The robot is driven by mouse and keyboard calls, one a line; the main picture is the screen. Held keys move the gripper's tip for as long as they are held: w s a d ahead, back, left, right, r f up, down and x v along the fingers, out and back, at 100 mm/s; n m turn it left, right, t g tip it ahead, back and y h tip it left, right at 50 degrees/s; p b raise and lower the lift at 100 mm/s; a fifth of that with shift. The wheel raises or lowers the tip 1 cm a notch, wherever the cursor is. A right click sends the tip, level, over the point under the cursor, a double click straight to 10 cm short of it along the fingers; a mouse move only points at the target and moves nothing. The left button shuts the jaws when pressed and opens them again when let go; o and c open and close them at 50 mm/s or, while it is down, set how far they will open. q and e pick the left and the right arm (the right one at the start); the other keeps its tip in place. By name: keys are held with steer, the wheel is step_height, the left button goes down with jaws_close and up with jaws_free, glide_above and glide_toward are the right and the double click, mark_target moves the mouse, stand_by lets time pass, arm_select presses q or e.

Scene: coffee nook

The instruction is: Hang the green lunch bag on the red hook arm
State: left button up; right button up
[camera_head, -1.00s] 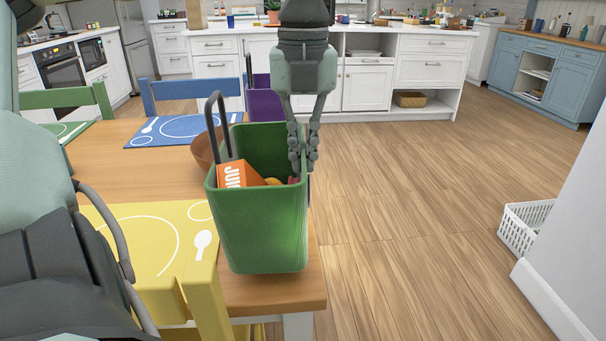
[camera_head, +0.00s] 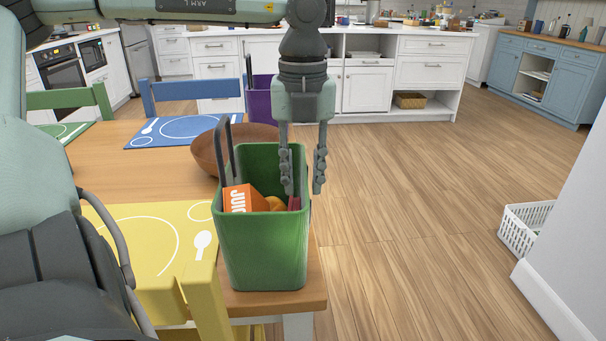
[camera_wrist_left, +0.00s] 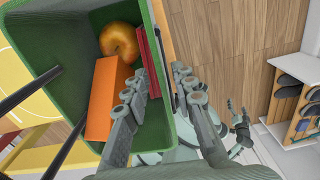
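The green lunch bag (camera_head: 262,250) stands upright on the front right corner of the wooden table. Its dark handle (camera_head: 222,150) sticks up at the left. It holds an orange juice box (camera_head: 243,200), a round orange-brown item (camera_wrist_left: 120,42) and a dark red item (camera_wrist_left: 148,60). My left gripper (camera_head: 303,180) is open over the bag's right wall, one finger inside and one outside, with a gap between them. In the left wrist view, my right gripper (camera_wrist_left: 237,112) shows small and low at the right, fingers apart and empty. No red hook arm shows.
A brown bowl (camera_head: 205,155) stands behind the bag, and a purple bag (camera_head: 262,97) is farther back. A yellow chair (camera_head: 205,300) is at front left. Open floor lies to the right, with a white basket (camera_head: 522,228) by the wall.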

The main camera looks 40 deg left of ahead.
steer(key=shift+r, duration=0.1)
arm_select(q)
step_height(320, 180, up, 3)
step_height(320, 180, up, 4)
steer(key=shift+s+a+r, duration=0.1)
steer(key=shift+r, duration=0.1)
arm_select(e)
steer(key=shift+d+r, duration=0.1)
steer(key=shift+r, duration=0.1)
